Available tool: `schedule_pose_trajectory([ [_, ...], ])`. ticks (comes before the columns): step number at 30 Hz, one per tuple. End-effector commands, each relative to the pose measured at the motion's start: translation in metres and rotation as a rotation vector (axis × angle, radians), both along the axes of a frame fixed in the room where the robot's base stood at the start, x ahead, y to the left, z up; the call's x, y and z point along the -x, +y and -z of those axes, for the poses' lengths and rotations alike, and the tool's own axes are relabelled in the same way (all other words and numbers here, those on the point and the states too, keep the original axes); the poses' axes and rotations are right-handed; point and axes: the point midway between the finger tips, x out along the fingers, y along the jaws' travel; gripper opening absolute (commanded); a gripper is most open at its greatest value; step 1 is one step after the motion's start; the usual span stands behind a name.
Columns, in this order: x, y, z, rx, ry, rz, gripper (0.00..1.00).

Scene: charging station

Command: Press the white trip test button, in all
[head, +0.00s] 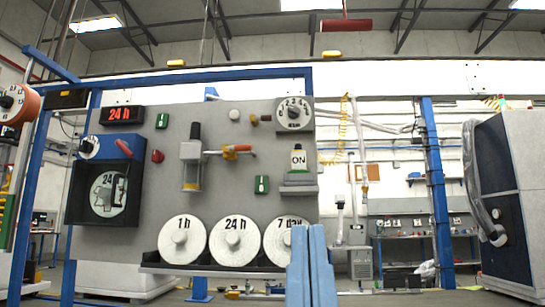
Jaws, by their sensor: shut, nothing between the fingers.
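A small white round knob-like button (234,115) sits on the upper part of the grey panel (225,195). It looks like the white trip test button, but I can read no label on it. My gripper (310,230) shows as two blue fingers rising from the bottom edge, close together and with nothing between them. It is low and to the right of the button, well apart from it in the picture. The fingers cover part of the "7 day" disc (277,242). Nothing hides the button.
Discs marked "1 h" (181,241) and "24 h" (235,240) stand on a bottom shelf. Nearby are a red knob (157,156), a dial (293,113), an orange-handled valve (238,149) and an "ON" block (298,160). A blue post (437,190) and a dark cabinet (510,200) stand right.

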Motion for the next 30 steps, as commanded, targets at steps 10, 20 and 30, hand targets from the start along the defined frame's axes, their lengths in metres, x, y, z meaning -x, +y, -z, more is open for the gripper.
schedule_pose_trajectory([
  [10, 0.0, 0.0, -0.048, 0.0, 0.0, 0.0, 0.0],
  [20, 0.0, 0.0, -0.157, 0.001, -0.001, -0.001, 0.0],
  [30, 0.0, 0.0, -0.27, 0.0, 0.0, -0.001, 0.0],
])
